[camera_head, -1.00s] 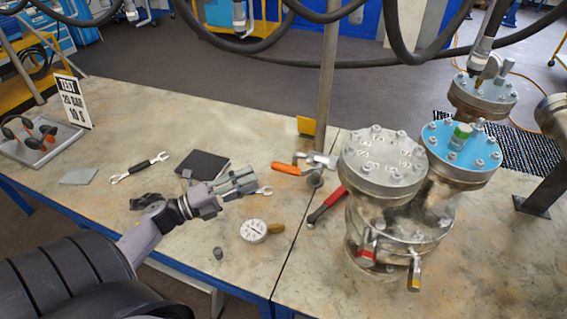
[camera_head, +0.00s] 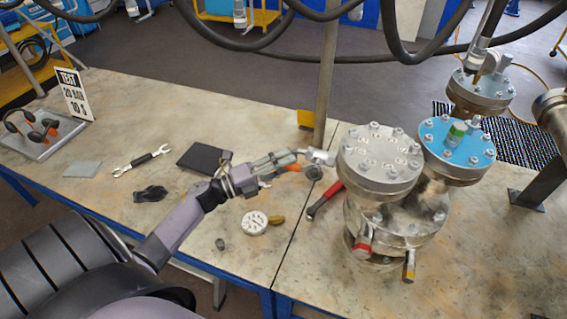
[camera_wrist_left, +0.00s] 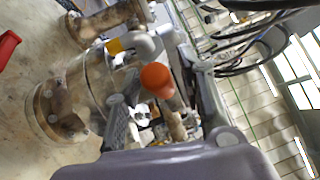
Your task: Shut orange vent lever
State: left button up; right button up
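The orange vent lever (camera_head: 293,168) sits on a small metal valve (camera_head: 318,157) at the left side of the large flanged vessel (camera_head: 382,160). My left gripper (camera_head: 291,159) is at the lever and hides most of it in the head view. In the left wrist view the rounded orange lever end (camera_wrist_left: 157,80) shows between two spread fingers (camera_wrist_left: 160,110). The gripper is open, and I cannot tell whether a finger touches the lever. My right gripper is not in view.
A red-handled tool (camera_head: 325,200) lies beside the vessel. A round gauge (camera_head: 254,222), a black notebook (camera_head: 204,158) and a wrench (camera_head: 142,164) lie on the table (camera_head: 120,105). A vertical post (camera_head: 326,85) stands behind the valve. Dark hoses (camera_head: 300,55) hang above.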

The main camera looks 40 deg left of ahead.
pick_arm(q)
grip_shut()
dwell(0.6)
